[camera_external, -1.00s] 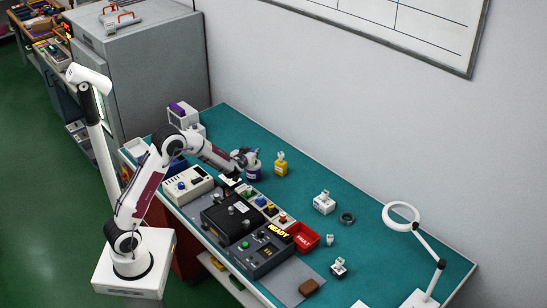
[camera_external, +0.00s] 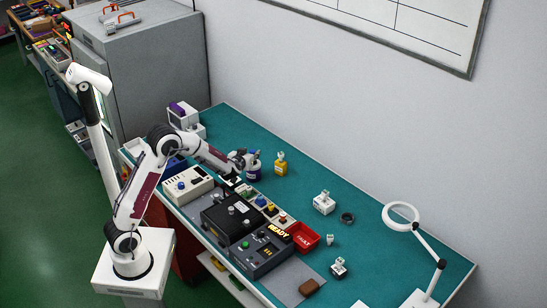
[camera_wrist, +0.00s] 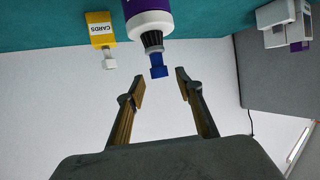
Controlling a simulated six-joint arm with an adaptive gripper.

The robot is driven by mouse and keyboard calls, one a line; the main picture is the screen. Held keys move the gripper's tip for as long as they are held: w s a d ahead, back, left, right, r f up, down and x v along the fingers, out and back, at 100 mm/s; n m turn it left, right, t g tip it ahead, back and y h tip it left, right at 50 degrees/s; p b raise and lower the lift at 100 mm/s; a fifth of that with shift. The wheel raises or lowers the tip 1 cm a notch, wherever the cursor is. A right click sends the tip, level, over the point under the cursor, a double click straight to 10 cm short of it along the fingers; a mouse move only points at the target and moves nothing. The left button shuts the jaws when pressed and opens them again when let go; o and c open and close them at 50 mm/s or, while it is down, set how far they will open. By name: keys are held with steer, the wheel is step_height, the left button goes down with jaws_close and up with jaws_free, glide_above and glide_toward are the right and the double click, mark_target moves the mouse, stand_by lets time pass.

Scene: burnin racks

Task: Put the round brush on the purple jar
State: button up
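The purple jar (camera_external: 254,171) stands at the far left part of the green bench. I cannot tell whether the black piece and blue tab are the round brush. My gripper (camera_external: 245,160) is beside the jar's top. In the wrist view my gripper (camera_wrist: 163,83) is open and empty, its fingertips just short of the blue tab.
White (camera_external: 324,203) and black-and-white (camera_external: 339,269) jars, a dark ring (camera_external: 347,218) and a small loose white piece (camera_external: 330,240) lie rightward. A control panel (camera_external: 262,250), red bin (camera_external: 303,237) and lamp (camera_external: 401,214) occupy the front and right.

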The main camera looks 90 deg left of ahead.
steer(key=v, duration=0.9)
steer(key=shift+d, duration=0.1)
stand_by(0.7)
steer(key=w+d+r+m+t+h, duration=0.2)
steer(key=w+d+r+t, duration=0.15)
steer(key=d, duration=0.35)
steer(key=w+d+r+m+t+h, duration=0.25)
steer(key=w+d, duration=0.25)
steer(key=d, duration=0.3)
steer(key=s+d+r+m+t+h, duration=0.1)
steer(key=d+r+m+h, duration=0.15)
steer(key=d, duration=0.55)
steer(key=d+r+m+t+h, duration=0.1)
steer(key=d+m+h, duration=0.15)
steer(key=d, duration=0.55)
steer(key=s+d+m+g+h, duration=0.2)
steer(key=s+d+m+h, duration=0.15)
steer(key=s+d, duration=0.7)
steer(key=s+d+f+m+g, duration=0.1)
steer(key=s+f, duration=0.1)
steer(key=s, duration=0.5)
steer(key=s+d+f+m+g, duration=0.1)
steer(key=s+d+f+g, duration=0.1)
steer(key=s, duration=0.6)
steer(key=shift+d+f, duration=0.3)
steer(key=shift+f, duration=0.25)
